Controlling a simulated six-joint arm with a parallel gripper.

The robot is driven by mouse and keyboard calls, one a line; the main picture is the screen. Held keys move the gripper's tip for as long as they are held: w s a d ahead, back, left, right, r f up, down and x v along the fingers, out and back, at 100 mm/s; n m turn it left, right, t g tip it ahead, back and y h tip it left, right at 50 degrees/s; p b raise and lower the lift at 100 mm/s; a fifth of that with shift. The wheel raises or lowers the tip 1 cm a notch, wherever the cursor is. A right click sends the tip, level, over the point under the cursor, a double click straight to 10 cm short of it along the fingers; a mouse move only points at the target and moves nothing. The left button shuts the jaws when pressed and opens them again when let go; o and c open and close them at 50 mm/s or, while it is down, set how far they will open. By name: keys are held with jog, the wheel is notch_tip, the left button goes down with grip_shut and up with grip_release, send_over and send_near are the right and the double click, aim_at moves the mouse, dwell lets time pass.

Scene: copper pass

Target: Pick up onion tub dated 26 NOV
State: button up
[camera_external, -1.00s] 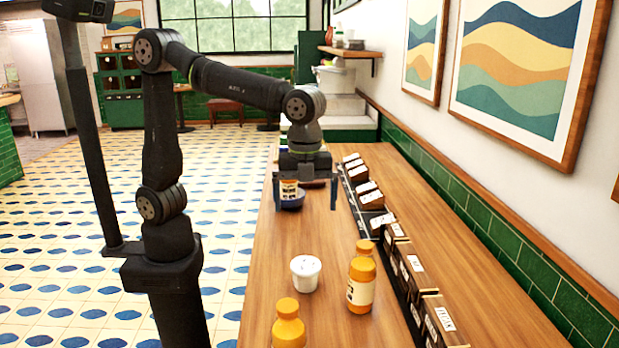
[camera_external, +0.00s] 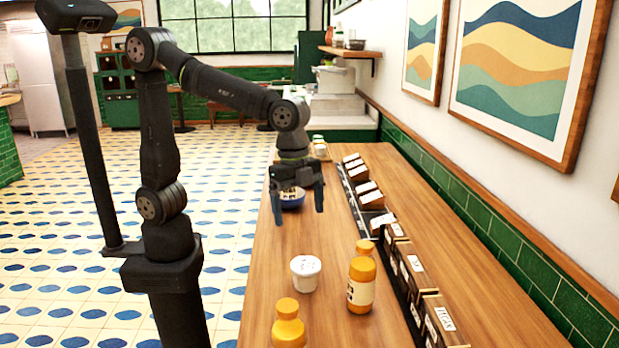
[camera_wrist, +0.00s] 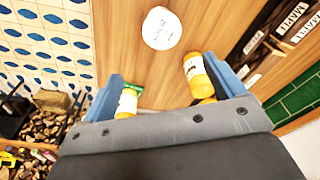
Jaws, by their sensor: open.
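A white lidded tub (camera_external: 305,274) stands upright on the wooden counter in the external view, near the orange bottles. In the wrist view the white tub (camera_wrist: 161,29) is at the top centre, its lid bearing small dark writing that I cannot read. I cannot tell its contents or date. My gripper (camera_external: 298,214) is open and empty above the counter, beyond the tub and apart from it. In the wrist view my gripper (camera_wrist: 165,88) shows two blue-grey fingers spread apart, with the tub beyond them.
An orange bottle (camera_external: 361,283) stands right of the tub; another orange bottle (camera_external: 288,328) is at the front. A row of dark labelled boxes (camera_external: 411,272) runs along the right. The counter between gripper and tub is clear.

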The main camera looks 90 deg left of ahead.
aim_at(306, 264)
jog(key=shift+n, duration=0.4)
jog(key=f, duration=0.4)
jog(key=d+f, duration=0.1)
jog(key=f, duration=0.3)
jog(key=w+f, duration=0.1)
jog(key=f, duration=0.3)
jog(key=shift+d+f, duration=0.15)
jog(key=shift+d, duration=0.05)
jog(key=shift+w+f, duration=0.15)
jog(key=shift+f, duration=1.15)
jog(key=shift+w+f, duration=0.15)
jog(key=shift+f, duration=1.15)
jog(key=c, duration=1.1)
jog(key=shift+r, duration=0.1)
